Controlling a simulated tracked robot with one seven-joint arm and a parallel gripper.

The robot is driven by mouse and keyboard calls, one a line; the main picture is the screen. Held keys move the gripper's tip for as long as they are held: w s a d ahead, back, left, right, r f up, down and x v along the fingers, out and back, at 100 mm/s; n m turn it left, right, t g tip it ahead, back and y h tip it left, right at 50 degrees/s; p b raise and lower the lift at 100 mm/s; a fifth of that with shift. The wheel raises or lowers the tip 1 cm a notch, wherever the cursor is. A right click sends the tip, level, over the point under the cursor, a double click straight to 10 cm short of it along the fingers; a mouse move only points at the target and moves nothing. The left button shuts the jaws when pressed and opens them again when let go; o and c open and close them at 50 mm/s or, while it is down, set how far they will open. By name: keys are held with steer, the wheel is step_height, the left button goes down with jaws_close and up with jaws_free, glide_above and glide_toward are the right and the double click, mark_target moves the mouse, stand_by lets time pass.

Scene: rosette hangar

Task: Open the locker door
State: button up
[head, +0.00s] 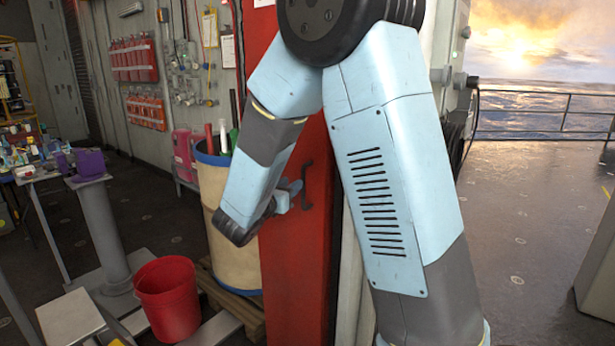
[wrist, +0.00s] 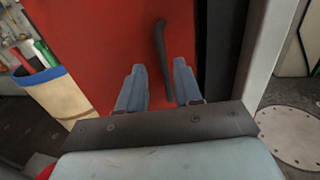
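The red locker door (head: 290,270) stands upright in the middle of the head view, partly hidden behind my arm. It fills the upper middle of the wrist view (wrist: 90,40). Its dark bar handle (head: 307,185) is upright on the door; in the wrist view the handle (wrist: 160,42) runs down between my two fingers. My gripper (wrist: 159,67) is open, with clear space between each finger and the handle. In the head view my gripper (head: 292,194) is close to the handle's left side. Whether the fingers touch the door is unclear.
A tan drum (head: 212,190) with a blue rim, holding long items, stands left of the door. A red bucket (head: 168,300) is on the floor in front. A table with clutter (head: 30,165) is at far left. Open deck (head: 530,220) with a railing lies right.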

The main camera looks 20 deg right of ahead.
mark_target(302, 176)
steer(key=x, duration=0.8)
steer(key=shift+w+d, duration=0.1)
steer(key=shift+d, duration=0.05)
jaws_close()
stand_by(0.3)
